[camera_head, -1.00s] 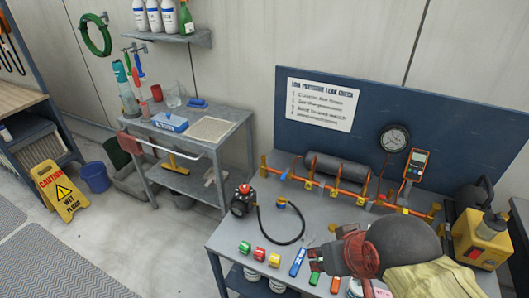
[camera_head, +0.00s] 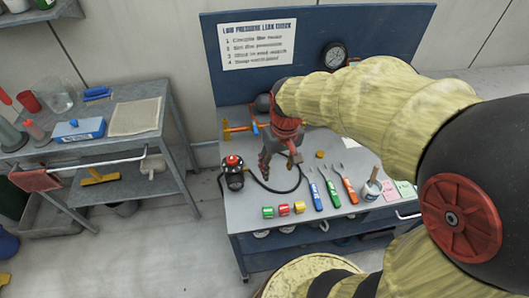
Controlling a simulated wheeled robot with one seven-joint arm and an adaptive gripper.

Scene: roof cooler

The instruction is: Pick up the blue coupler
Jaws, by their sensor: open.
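My gripper (camera_head: 279,174) hangs above the grey workbench (camera_head: 240,215), its fingers apart and nothing seen between them. I cannot make out a blue coupler in the current head view. The hose end, which showed a small blue piece earlier, is now behind my gripper. A green coupler (camera_head: 267,211), a red coupler (camera_head: 284,209) and a yellow coupler (camera_head: 300,207) lie in a row near the bench's front edge, below my gripper in the picture. The black hose (camera_head: 275,191) curves from the red-topped black unit (camera_head: 233,172) and passes behind the fingers.
Blue (camera_head: 314,191), green (camera_head: 331,189) and orange (camera_head: 349,189) handled tools lie right of the couplers, beside a brush pot (camera_head: 371,188). A dark blue backboard (camera_head: 310,40) rises behind. A grey side table (camera_head: 150,95) stands left. My arm covers the bench's right part.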

